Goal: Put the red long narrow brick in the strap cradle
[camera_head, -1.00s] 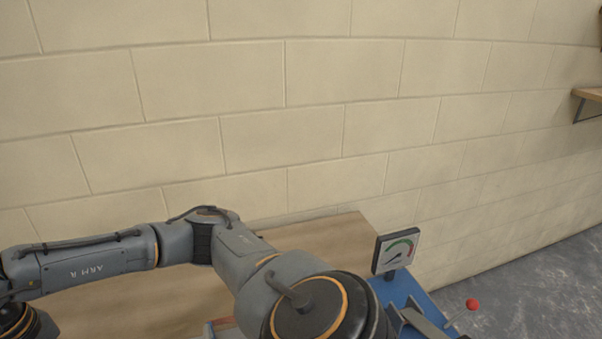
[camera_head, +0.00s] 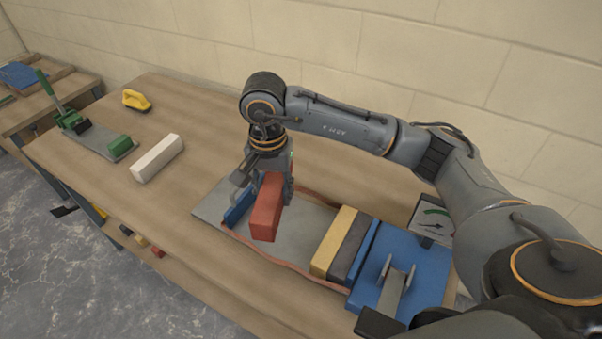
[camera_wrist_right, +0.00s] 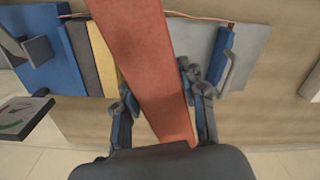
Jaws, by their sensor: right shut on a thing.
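My right gripper (camera_head: 268,182) is shut on the red long narrow brick (camera_head: 265,215) and holds it above the strap cradle. In the right wrist view the brick (camera_wrist_right: 150,65) runs between the two fingers (camera_wrist_right: 158,100). The cradle has a grey plate (camera_head: 300,235), a blue end block (camera_head: 238,208) at left and a brown strap (camera_head: 300,275) along its near side. A yellow brick (camera_head: 334,242) and a dark grey brick (camera_head: 350,248) stand at its right end against a blue plate (camera_head: 363,250). My left gripper is not in view.
A blue unit (camera_head: 415,275) with a dial gauge (camera_head: 433,220) stands at right. A white block (camera_head: 158,158), a green toggle clamp (camera_head: 72,120) with a green block (camera_head: 120,146), and a yellow-handled tool (camera_head: 137,100) lie at left. The bench's near left surface is clear.

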